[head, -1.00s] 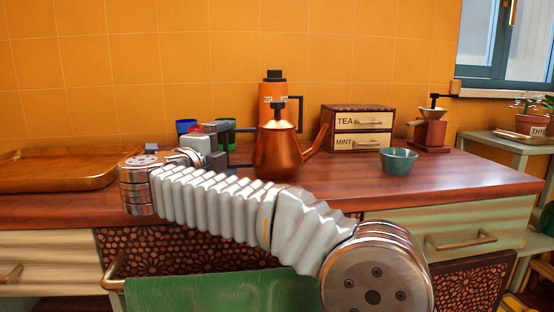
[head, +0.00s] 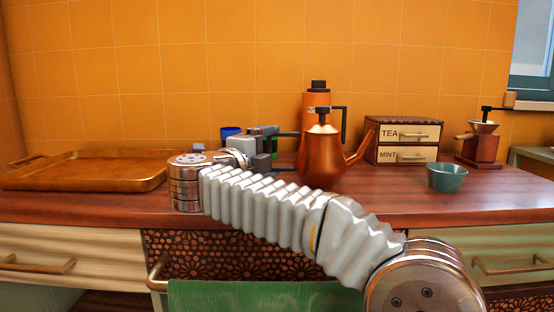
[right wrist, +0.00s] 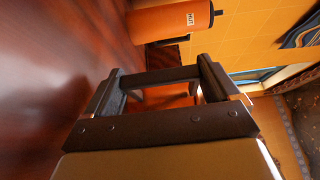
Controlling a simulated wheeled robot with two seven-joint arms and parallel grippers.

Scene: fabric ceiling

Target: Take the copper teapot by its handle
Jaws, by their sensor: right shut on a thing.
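The copper teapot (head: 322,158) stands upright on the wooden counter in the middle of the head view, its spout to the right. My right gripper (head: 270,146) reaches it from the left and is shut on its dark handle (head: 289,134). In the right wrist view, the two dark fingers (right wrist: 163,84) stand either side of a dark bar, with some copper (right wrist: 165,97) showing beyond it. The exact contact is small and partly hidden. The pot's base appears to rest on the counter. My left gripper is in neither view.
An orange flask (head: 315,100) stands close behind the teapot. A tea drawer box (head: 403,140), a teal bowl (head: 446,178) and a coffee grinder (head: 480,146) stand to the right. A brass tray (head: 85,184) lies at left.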

